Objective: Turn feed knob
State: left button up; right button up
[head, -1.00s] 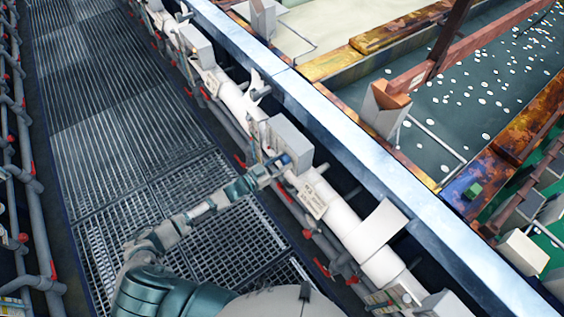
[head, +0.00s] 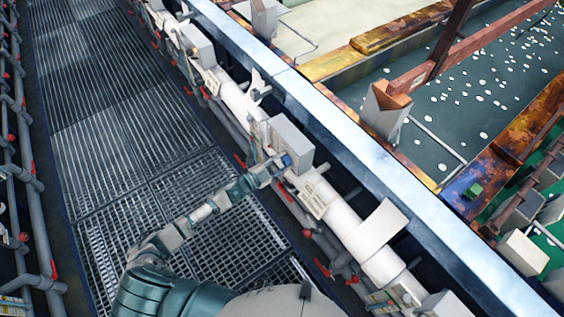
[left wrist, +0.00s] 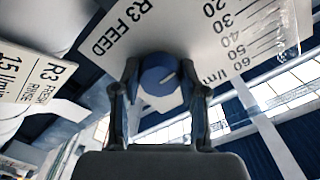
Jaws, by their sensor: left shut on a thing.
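The feed knob (left wrist: 158,75) is a round blue knob with a light pointer mark. In the left wrist view it sits on a white panel (left wrist: 200,35) marked "R3 FEED" with a printed scale. My left gripper (left wrist: 160,88) is shut on it, with one dark finger on each side. In the head view my left arm reaches from the bottom to the knob (head: 287,160), small and blue at the front of a grey box (head: 290,138) on the white pipe. My left gripper (head: 278,165) partly hides the panel there. My right gripper is not in view.
A second label (left wrist: 35,75) reading "R3 FRESH RINSE" is at the left of the wrist view. A white pipe (head: 340,215) with boxes runs along the walkway grating (head: 110,120). Railings (head: 30,190) stand at the far left. Tanks lie beyond the blue-grey beam (head: 345,140).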

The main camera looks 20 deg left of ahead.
pick_arm(q)
jog(key=shift+w+r+m, duration=0.1)
jog(key=shift+r+m, duration=0.15)
jog(key=shift+m, duration=0.85)
jog(key=o, duration=1.1)
jog(key=shift+d+f, duration=0.1)
jog(key=shift+o, duration=0.2)
jog(key=shift+f, duration=0.1)
jog(key=v, duration=1.1)
jog(key=shift+s+a, duration=0.3)
